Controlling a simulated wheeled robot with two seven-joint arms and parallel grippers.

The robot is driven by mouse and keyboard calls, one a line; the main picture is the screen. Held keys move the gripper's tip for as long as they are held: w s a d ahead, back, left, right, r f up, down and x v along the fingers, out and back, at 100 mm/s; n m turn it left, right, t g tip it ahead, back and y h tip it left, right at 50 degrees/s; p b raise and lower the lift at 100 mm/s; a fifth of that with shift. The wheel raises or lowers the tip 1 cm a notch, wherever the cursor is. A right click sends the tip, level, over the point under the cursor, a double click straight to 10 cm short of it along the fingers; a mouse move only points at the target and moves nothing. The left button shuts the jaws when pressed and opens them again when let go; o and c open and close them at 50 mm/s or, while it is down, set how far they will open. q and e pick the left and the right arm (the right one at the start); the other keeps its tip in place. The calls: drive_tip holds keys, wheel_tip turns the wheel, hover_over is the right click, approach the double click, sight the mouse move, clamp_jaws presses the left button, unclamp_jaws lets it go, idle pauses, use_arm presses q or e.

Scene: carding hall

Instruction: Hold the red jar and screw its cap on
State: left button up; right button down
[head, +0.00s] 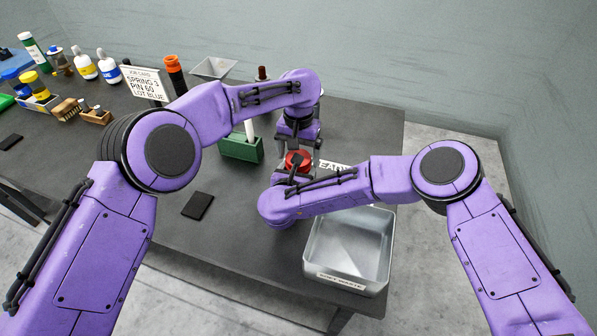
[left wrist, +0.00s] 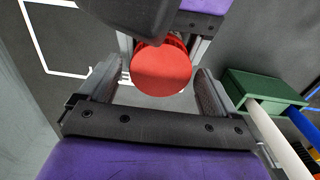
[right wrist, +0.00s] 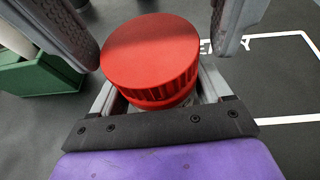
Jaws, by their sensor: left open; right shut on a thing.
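The red cap (right wrist: 150,50), round and ribbed, sits level on top of the jar; it also shows in the head view (head: 299,158) and left wrist view (left wrist: 161,70). A smooth red band of the jar (right wrist: 163,103) shows just under it; the rest of the jar is mostly hidden. My right gripper (right wrist: 162,95) is shut on the jar from the side, below the cap. My left gripper (left wrist: 153,80) is open, with its fingers on either side of the cap and apart from it. How tightly the cap sits cannot be told.
A metal tray (head: 386,245) stands at the front right of the dark table. A green block (head: 241,150) with a white upright piece stands left of the grippers. A white-outlined area (right wrist: 285,118) lies beside the jar. Bottles and a sign (head: 145,84) stand at the back left.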

use_arm(q)
drive_tip(key=shift+f, duration=0.15)
drive_tip(key=c, duration=1.1)
drive_tip(key=m, duration=0.5)
drive_tip(key=o, duration=1.3)
drive_tip(key=shift+c, duration=0.2)
